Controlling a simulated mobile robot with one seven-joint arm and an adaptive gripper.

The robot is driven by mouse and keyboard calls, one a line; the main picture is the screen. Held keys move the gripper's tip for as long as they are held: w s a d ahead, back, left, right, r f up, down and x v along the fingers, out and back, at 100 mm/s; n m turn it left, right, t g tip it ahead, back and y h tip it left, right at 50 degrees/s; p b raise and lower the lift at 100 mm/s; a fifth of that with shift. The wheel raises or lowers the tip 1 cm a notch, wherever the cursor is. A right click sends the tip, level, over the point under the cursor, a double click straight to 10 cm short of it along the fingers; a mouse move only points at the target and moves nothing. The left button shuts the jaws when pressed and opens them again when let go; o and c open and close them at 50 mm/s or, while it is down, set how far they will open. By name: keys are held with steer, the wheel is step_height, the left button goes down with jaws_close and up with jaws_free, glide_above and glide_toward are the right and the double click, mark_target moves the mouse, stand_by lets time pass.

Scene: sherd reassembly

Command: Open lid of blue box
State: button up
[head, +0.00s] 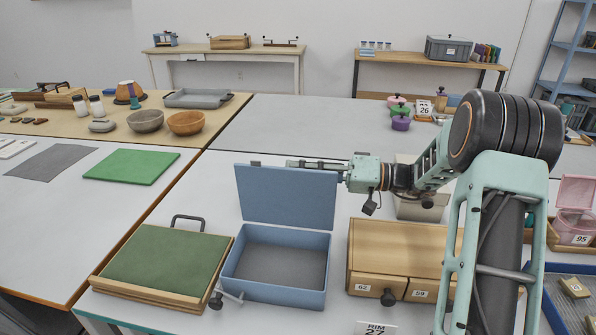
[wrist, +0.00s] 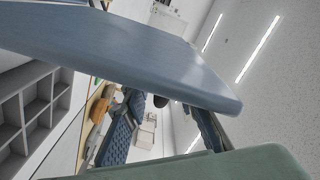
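The blue box (head: 275,293) stands on the table in the head view, and its grey inside is visible and empty. Its blue lid (head: 287,195) stands up at the back edge, leaning slightly backward. My gripper (head: 290,164) lies level along the lid's top edge, reaching in from the right. In the wrist view the lid (wrist: 130,50) fills much of the upper left, very close. Part of the gripper's fingers (wrist: 165,125) shows below it, with a gap between them. Nothing shows held between them; whether they touch the lid is unclear.
A green-topped wooden board (head: 165,262) with a dark handle lies left of the box. A wooden drawer unit (head: 405,250) stands close on the right. A flat green mat (head: 131,166) lies further left. Bowls (head: 186,122) and other items stand on the far left table. The table behind the lid is mostly clear.

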steer(key=shift+a, duration=0.2)
jaws_close()
stand_by(0.3)
